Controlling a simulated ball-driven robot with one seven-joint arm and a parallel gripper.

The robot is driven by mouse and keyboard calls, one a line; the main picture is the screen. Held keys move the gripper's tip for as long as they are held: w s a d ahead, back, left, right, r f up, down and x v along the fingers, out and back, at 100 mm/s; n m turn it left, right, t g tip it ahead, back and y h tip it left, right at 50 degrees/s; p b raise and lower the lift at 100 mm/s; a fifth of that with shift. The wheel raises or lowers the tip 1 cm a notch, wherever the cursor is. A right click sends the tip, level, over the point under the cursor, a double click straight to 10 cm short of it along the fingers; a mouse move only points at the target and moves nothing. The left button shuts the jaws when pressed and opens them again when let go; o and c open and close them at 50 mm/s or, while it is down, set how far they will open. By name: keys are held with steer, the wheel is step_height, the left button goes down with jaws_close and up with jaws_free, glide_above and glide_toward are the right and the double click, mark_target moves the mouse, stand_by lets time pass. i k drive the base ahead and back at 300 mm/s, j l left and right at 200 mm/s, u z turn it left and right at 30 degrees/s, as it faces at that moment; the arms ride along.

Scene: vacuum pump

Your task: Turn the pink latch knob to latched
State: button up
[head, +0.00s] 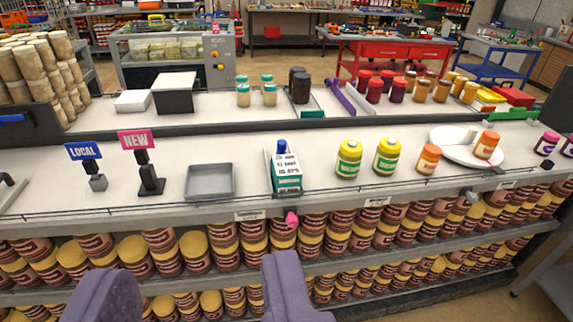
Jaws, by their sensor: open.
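The pink latch knob (291,218) is small and sits at the front edge of the white counter, below a teal and white box-like device with a blue top (286,172). How the knob is turned is too small to tell. My gripper (195,268) shows at the bottom of the head view as two purple fingers spread wide apart. It is open, with nothing held between the fingers. The knob lies beyond the fingers, up and slightly right of the right fingertip, and appears apart from it.
The white counter (230,212) holds a grey tray (210,181), LOCAL (84,151) and NEW (138,139) signs, yellow jars (349,160) and a white plate (446,148). Shelves of brown and yellow jars (337,243) fill the space below. A thin rail runs along the counter front.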

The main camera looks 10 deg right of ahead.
mark_target(292, 220)
steer(key=z, duration=0.3)
steer(key=i+j+z, duration=0.15)
steer(key=i+j, duration=0.15)
steer(key=i, duration=0.25)
steer(key=i+j+z, duration=0.15)
steer(key=i+j, duration=0.2)
steer(key=i, duration=0.15)
